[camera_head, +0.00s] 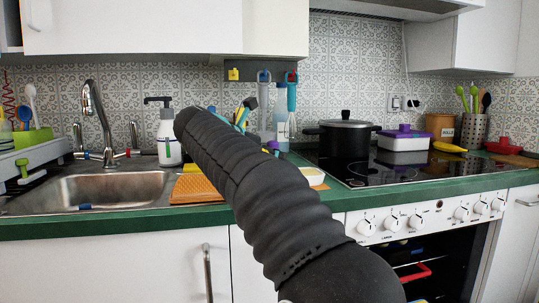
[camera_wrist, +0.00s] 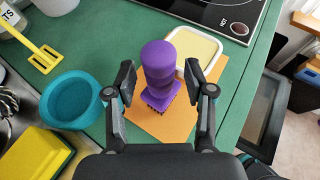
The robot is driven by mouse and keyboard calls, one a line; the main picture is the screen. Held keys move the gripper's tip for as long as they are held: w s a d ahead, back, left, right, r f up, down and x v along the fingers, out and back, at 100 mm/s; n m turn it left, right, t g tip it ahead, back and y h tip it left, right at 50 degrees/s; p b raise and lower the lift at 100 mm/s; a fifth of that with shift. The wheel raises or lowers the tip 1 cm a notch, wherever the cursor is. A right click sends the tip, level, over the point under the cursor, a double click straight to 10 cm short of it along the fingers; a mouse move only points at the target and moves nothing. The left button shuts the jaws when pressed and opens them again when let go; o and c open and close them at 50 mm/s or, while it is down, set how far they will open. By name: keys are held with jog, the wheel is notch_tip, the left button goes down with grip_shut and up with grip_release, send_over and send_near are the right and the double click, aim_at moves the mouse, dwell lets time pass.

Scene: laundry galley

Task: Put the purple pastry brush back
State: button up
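The purple pastry brush (camera_wrist: 158,56) stands in the middle of the wrist view, knob end towards the camera and dark bristles down over an orange board (camera_wrist: 160,127). My gripper (camera_wrist: 158,82) is open, with one finger on each side of the brush. Narrow gaps show between the fingers and the brush, so it does not look gripped. In the head view my dark arm reaches over the counter and hides the gripper. A small purple patch (camera_head: 272,145) beside the arm may be the brush.
A pale yellow-filled dish (camera_wrist: 208,47) sits close behind the right finger. A teal bowl (camera_wrist: 73,99), yellow slotted tool (camera_wrist: 43,58) and yellow-green sponge (camera_wrist: 38,156) lie left. Teal-handled tools (camera_head: 292,92) hang on the wall. The hob (camera_head: 365,177) holds a black pot (camera_head: 345,138).

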jog(key=shift+f+b, duration=0.25)
jog(key=shift+b, duration=0.8)
jog(key=p+v, duration=0.3)
jog(key=v, duration=1.1)
jog(key=shift+d+r, duration=0.3)
jog(key=shift+s, duration=0.1)
jog(key=s+d+f+m+g+y, duration=0.1)
jog(key=s+d+f+m, duration=0.25)
jog(key=d, duration=0.35)
jog(key=s+d+f+m+g+y, duration=0.2)
jog(key=d+f+m, duration=0.25)
jog(key=d, duration=0.25)
jog(key=s+d+f+m+g+y, duration=0.1)
jog(key=s+d+f+m, duration=0.3)
jog(key=d, duration=0.3)
jog(key=s+d+f+m+y, duration=0.2)
jog(key=s+d+f+m, duration=0.1)
jog(key=s+f+m, duration=0.5)
jog(key=s+d+f+m+y, duration=0.2)
jog(key=s+f+m, duration=0.6)
jog(key=f, duration=0.5)
jog(key=shift+s+d+g+y, duration=0.4)
jog(key=shift+s+d, duration=0.15)
jog(key=shift+s, duration=0.55)
